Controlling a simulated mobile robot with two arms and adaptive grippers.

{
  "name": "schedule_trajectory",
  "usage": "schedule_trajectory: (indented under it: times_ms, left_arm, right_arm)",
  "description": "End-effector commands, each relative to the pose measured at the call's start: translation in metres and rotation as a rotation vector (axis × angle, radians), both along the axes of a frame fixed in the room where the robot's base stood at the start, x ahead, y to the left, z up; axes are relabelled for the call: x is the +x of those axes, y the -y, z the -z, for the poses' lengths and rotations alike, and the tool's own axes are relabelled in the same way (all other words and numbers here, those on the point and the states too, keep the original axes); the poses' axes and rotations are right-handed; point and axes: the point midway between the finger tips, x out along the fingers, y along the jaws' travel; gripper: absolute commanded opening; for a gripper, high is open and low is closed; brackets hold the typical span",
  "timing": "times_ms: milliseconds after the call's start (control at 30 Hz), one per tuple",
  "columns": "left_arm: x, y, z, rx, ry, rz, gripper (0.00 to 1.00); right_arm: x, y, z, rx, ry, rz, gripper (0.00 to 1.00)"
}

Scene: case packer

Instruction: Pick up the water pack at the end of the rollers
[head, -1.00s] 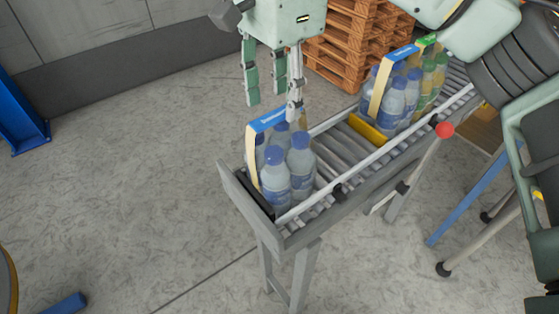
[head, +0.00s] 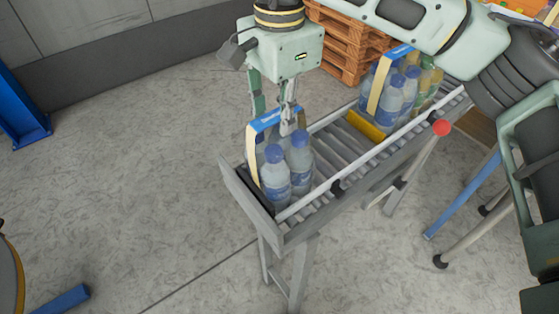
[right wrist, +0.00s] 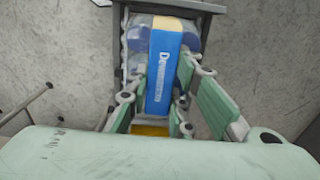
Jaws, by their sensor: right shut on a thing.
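The water pack (head: 275,170) stands upright at the near end of the rollers, against the end stop. It is several clear bottles with blue caps under a blue-and-cream carry band. My right gripper (head: 276,122) comes down from above and is shut on the band at the top of the pack. In the right wrist view, the blue band (right wrist: 163,72) with white lettering lies between the fingers of the right gripper (right wrist: 160,98). Part of the far fingers is hidden behind the pack. My left gripper is not in view.
The roller conveyor (head: 335,160) slopes up to the right. A yellow stop (head: 366,125) crosses it, with more bottle packs (head: 395,95) behind. Wooden pallets (head: 345,45) are stacked at the back. A red knob (head: 441,128) sits beside the conveyor.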

Motion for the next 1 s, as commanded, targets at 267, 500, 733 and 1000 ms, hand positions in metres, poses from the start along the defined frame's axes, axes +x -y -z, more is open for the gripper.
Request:
schedule_trajectory:
  times_ms: [267, 500, 733, 1000]
  left_arm:
    - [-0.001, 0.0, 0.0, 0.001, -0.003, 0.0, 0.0]
    - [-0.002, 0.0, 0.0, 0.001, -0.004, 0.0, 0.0]
    - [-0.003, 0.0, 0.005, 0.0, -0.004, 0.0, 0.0]
    - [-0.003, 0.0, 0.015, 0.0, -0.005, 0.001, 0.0]
  right_arm:
    - [0.0, 0.0, -0.001, 0.001, 0.001, 0.0, 0.0]
    - [0.0, -0.001, -0.003, 0.004, 0.003, 0.0, 0.0]
    - [0.001, -0.001, -0.009, 0.003, 0.004, 0.001, 0.0]
    - [0.0, -0.001, -0.031, 0.004, 0.005, 0.0, 0.0]
